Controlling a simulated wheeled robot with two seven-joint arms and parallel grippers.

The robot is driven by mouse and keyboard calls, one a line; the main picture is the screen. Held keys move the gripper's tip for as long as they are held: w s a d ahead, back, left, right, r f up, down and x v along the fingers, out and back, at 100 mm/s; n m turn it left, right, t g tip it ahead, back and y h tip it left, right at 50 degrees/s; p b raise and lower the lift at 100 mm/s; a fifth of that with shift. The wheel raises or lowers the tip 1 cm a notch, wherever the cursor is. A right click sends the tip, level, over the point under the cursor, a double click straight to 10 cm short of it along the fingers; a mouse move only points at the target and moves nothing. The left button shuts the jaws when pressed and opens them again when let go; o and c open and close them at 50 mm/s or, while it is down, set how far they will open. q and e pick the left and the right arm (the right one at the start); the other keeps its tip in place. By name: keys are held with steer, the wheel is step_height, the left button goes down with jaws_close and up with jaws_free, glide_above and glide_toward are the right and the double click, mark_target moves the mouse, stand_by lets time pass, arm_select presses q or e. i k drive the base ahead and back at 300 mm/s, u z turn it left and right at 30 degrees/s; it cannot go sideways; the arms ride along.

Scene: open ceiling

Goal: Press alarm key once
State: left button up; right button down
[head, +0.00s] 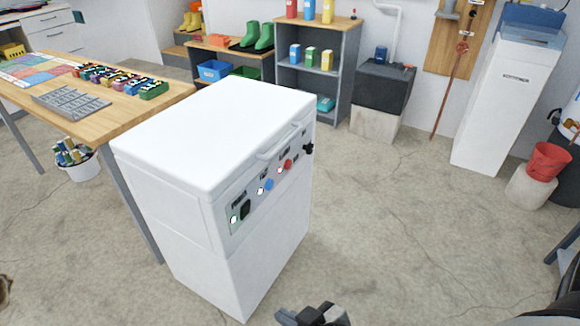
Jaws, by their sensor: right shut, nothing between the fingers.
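A white box-shaped machine (216,130) with a lid and handle stands on the floor in the middle. Its control panel (273,178) faces right and carries a dark green-framed key (244,209), a blue knob or key (268,184), a red one (288,164) and a black knob (308,148). Small white lights show beside some of them. The labels are too small to read, so I cannot tell which is the alarm key. My right gripper (312,316) is at the bottom edge, partly cut off, shut and empty, below and apart from the panel. My left gripper is out of view.
A wooden table (130,118) with toys and a grey tray stands left, close to the machine. A white bucket (80,165) is under it. Shelves (320,85), a dark tank (383,87) and a white tower (492,100) line the back. Floor right of the machine is clear.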

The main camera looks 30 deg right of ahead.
mark_target(288, 164)
steer(key=z, duration=0.45)
steer(key=i, duration=0.95)
steer(key=u, duration=0.15)
